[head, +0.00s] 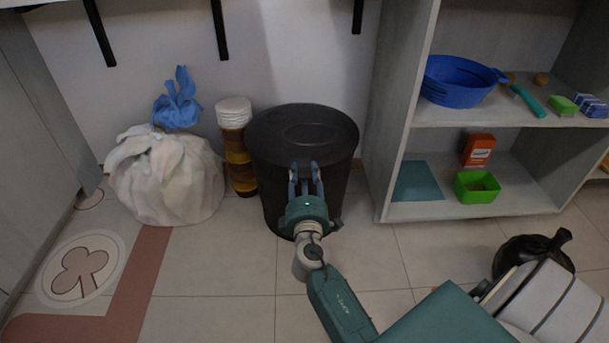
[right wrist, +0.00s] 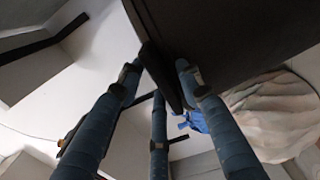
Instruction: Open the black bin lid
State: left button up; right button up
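The black bin (head: 262,165) stands upright on the floor against the back wall. Its round black lid (head: 308,128) lies flat on top, closed, with an oval raised outline. My right gripper (head: 305,170) is at the front of the bin, just below the lid's front edge, with its blue fingers pointing up. In the right wrist view the fingers are spread apart around a dark projecting edge (right wrist: 163,75) that looks like part of the lid rim. I cannot tell whether they touch it. My left gripper is not in view.
A tied whitish bag (head: 168,180) with a blue bag (head: 177,100) on it and a brown container (head: 238,160) stand close to the bin's left. A grey shelf (head: 460,209) with a blue colander (head: 458,80) stands at the right.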

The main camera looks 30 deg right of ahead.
grip_shut()
jog(key=shift+r+p, duration=0.2)
jog(key=shift+p, duration=0.15)
